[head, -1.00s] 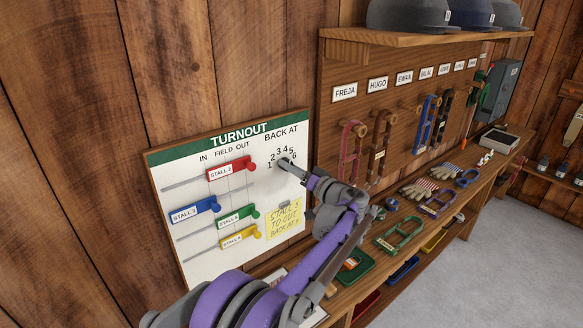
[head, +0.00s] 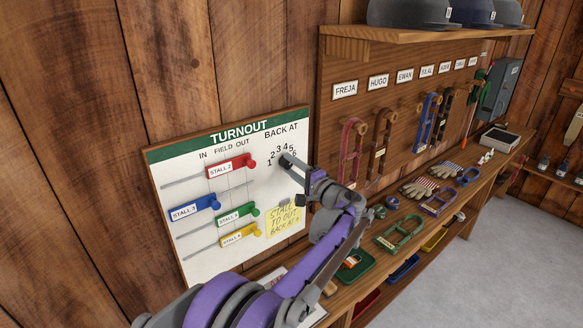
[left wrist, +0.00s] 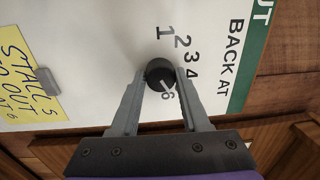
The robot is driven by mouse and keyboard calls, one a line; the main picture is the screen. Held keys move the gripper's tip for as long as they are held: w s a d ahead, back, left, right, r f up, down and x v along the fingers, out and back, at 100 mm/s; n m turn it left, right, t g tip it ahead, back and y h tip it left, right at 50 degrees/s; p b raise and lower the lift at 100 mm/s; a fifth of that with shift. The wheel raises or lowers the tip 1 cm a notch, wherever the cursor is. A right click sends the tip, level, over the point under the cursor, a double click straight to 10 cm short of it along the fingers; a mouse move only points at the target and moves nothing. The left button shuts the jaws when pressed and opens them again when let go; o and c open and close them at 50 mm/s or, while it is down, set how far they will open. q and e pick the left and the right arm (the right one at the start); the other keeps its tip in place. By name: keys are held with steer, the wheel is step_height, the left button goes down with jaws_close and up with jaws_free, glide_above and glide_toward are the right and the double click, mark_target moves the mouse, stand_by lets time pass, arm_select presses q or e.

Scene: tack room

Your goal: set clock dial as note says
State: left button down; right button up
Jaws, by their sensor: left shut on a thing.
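The turnout board (head: 183,261) leans at the wall, with the numbers 1 to 6 under BACK AT at its upper right. My left gripper (head: 288,160) reaches these numbers. In the left wrist view its fingers (left wrist: 160,76) are shut on the round dark clock dial (left wrist: 159,68), one on each side. The dial has a small pale mark near the 6; I cannot tell which number it points to. My right gripper is out of view.
Red (head: 231,168), blue (head: 194,209), green (head: 236,215) and yellow (head: 240,236) stall sliders sit on the board's left side. To the right, halters hang under name tags above a bench (head: 376,262) with gloves and buckled straps.

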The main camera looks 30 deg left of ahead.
arm_select(q)
steer(key=shift+m, duration=1.3)
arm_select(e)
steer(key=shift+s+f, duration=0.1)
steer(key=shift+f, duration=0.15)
arm_select(q)
steer(key=shift+c, duration=1.9)
jaws_free()
steer(key=b+v, duration=0.1)
steer(key=v, duration=0.9)
steer(key=shift+s+d+b, duration=0.3)
steer(key=shift+b, duration=0.05)
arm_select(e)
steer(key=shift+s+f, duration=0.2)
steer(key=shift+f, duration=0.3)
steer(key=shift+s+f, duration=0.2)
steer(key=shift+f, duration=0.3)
